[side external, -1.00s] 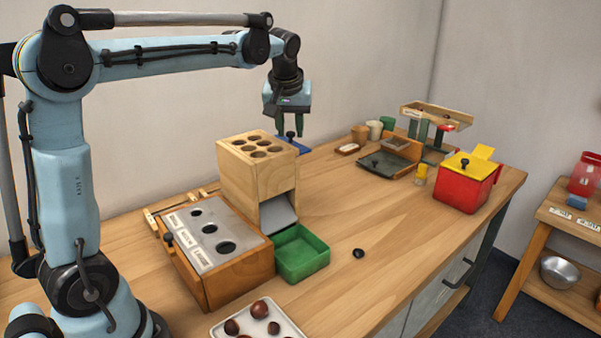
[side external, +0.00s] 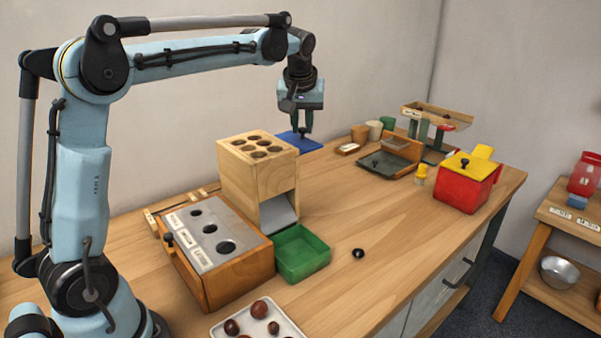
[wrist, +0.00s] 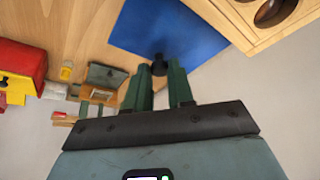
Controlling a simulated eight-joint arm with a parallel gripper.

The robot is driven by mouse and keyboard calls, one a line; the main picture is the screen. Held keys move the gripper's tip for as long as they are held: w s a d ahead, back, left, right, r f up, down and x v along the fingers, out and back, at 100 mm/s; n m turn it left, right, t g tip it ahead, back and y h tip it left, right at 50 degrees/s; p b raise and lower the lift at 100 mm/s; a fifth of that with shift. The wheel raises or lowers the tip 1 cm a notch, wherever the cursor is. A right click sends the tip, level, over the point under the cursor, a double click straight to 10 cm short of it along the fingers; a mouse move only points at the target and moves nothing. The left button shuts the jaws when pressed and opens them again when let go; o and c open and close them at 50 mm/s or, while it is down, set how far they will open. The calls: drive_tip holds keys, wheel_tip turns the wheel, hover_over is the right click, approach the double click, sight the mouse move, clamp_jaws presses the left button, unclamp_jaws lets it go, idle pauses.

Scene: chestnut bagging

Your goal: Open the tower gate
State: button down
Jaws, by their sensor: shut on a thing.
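The wooden tower (side external: 258,175) with round holes in its top stands at the middle of the bench. Its gate, a flat blue plate (side external: 289,138), sticks out from the tower's far right side. The blue plate (wrist: 182,35) also shows in the wrist view, beside the tower's holed top (wrist: 250,22). My gripper (side external: 302,124) is beyond the tower, pointing down, shut on the plate's black knob (wrist: 158,62). The knob shows between the fingertips in the wrist view. The tower's far face is hidden in the side view.
A green tray (side external: 301,262) sits before the tower's chute. A wooden box with a grey holed top (side external: 205,255) stands at left. A red box (side external: 468,192) and a small dark lidded container (side external: 388,165) are at right. The bench's middle right is mostly clear.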

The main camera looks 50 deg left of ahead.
drive_tip(key=shift+w, duration=2.6)
drive_tip(key=c, duration=1.3)
unclamp_jaws()
drive_tip(key=shift+o, duration=0.2)
drive_tip(key=v, duration=1.2)
